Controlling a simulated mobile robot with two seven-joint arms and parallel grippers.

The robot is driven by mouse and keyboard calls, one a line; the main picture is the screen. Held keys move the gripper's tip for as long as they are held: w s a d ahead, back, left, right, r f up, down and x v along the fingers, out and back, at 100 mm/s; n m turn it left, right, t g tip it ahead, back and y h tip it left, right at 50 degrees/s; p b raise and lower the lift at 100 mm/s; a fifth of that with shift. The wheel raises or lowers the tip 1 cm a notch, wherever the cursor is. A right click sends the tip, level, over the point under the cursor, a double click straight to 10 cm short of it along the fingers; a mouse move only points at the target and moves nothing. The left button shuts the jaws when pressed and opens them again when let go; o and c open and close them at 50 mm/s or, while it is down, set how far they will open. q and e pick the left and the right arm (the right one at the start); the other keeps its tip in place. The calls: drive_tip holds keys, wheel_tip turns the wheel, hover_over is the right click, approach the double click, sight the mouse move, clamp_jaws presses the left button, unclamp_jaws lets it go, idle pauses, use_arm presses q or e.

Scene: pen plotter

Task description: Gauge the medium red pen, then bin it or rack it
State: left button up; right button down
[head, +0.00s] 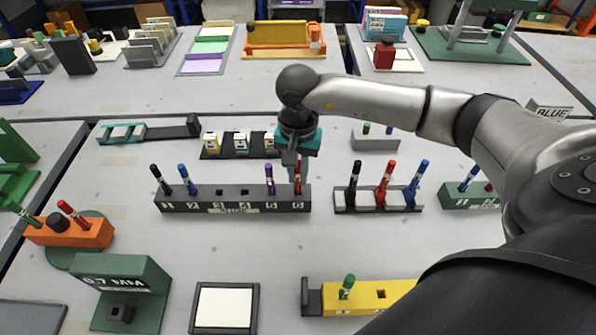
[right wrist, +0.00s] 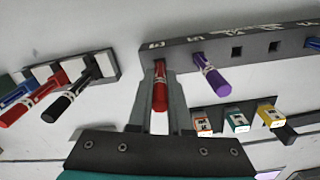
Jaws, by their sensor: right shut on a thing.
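A red pen (head: 298,176) stands in the right end slot of the long dark grey rack (head: 232,206). My right gripper (head: 290,172) points down at it, and its fingers are shut on this pen. In the right wrist view the red pen (right wrist: 160,88) lies between the two fingers, its far end at the rack (right wrist: 275,36). Other red pens stand in the short rack (head: 387,180) and in the orange block (head: 75,213); I cannot read which is medium. A green gauge block marked 0.7 MM (head: 130,278) stands at the lower left. My left gripper is not in view.
A purple pen (head: 269,179) stands beside the held pen. Black and blue pens stand at the rack's left end. Behind are small labelled cartridges (head: 212,142). A white pad (head: 225,305) and yellow block (head: 370,297) lie in front. The table between is clear.

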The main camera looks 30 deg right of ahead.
drive_tip(key=shift+f, duration=0.4)
drive_tip(key=c, duration=0.8)
unclamp_jaws()
drive_tip(key=shift+o, duration=0.2)
drive_tip(key=shift+r, duration=0.15)
wheel_tip(320, 180, up, 15)
drive_tip(key=p, duration=0.1)
